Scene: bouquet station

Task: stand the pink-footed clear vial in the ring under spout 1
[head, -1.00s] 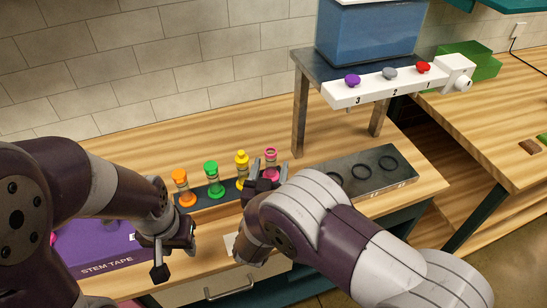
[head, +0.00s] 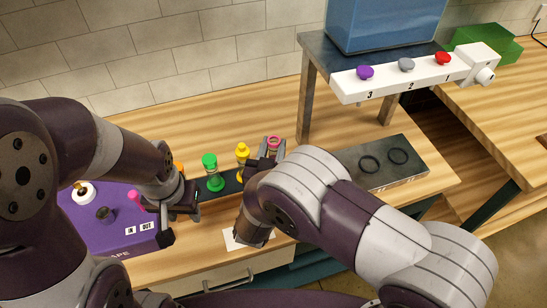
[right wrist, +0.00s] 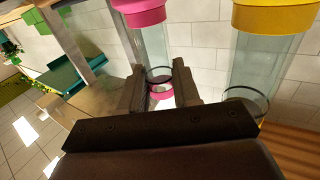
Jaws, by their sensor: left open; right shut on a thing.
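The pink-footed clear vial (head: 274,142) is at the right end of the row of vials; only its pink top rim shows clearly in the head view. My right gripper (head: 271,153) is shut on it. In the right wrist view the clear glass and pink parts of the vial (right wrist: 151,42) show between the fingers (right wrist: 160,88). I cannot tell whether it is clear of its rack. Spout 1 is at the right of the white bar, by the red knob (head: 443,58). The ring below it (head: 398,156) is empty. My left gripper (head: 182,208) is open beside the purple box.
A yellow vial (head: 242,153) stands close left of the pink one, then a green vial (head: 210,160) and a mostly hidden orange one. The purple stem tape box (head: 95,225) is at the left. A metal leg (head: 306,100) of the dispenser stands between the vials and the ring plate (head: 375,180).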

